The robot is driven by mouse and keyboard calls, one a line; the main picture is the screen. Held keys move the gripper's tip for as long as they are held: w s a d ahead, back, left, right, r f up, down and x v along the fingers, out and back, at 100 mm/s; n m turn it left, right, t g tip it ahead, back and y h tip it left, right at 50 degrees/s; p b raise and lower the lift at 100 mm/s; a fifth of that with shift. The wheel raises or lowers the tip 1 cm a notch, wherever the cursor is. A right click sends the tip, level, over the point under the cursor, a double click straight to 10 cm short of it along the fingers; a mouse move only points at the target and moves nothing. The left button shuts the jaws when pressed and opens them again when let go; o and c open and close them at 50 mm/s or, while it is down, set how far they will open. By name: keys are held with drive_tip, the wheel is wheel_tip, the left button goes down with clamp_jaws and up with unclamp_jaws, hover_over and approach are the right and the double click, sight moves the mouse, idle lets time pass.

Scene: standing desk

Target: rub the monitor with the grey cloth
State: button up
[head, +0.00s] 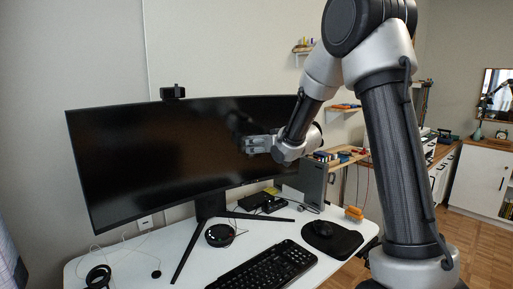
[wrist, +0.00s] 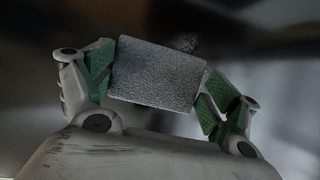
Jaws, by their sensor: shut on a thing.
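The wide black monitor (head: 165,150) stands on the white desk on splayed legs, its screen facing me. My gripper (head: 250,145) is in front of the right half of the screen, close to it; I cannot tell whether it touches. In the wrist view my gripper (wrist: 158,95) is shut on the grey cloth (wrist: 157,73), which shows as a folded, textured block between the green finger pads. The dark surface behind it in the wrist view is blurred. In the head view the cloth is hard to make out at the fingertips.
On the white desk (head: 190,235) are a black keyboard (head: 262,268), a mouse (head: 322,229) on a dark mat, and a round black object (head: 219,235). A webcam (head: 172,92) sits on the monitor's top edge. A grey box (head: 313,183) stands right of the monitor.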

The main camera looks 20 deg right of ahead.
sight(240, 148)
drive_tip(key=shift+d, duration=0.45)
drive_tip(key=shift+a, duration=0.1)
drive_tip(key=shift+s+a+r, duration=0.1)
drive_tip(key=shift+s+a, duration=0.15)
drive_tip(key=shift+a, duration=1.05)
drive_tip(key=shift+s+a+f, duration=0.1)
drive_tip(key=shift+s+a, duration=0.2)
drive_tip(key=shift+a, duration=1.05)
drive_tip(key=shift+s+a+r, duration=0.1)
drive_tip(key=shift+s+a, duration=0.15)
drive_tip(key=shift+a, duration=1.05)
drive_tip(key=shift+c, duration=0.3)
drive_tip(key=s+d, duration=0.1)
drive_tip(key=s, duration=0.4)
drive_tip(key=shift+s+d+f, duration=0.25)
drive_tip(key=shift+s+f, duration=0.05)
drive_tip(key=shift+s, duration=0.1)
drive_tip(key=s, duration=0.3)
drive_tip(key=shift+d+f, duration=0.15)
drive_tip(key=shift+d, duration=0.25)
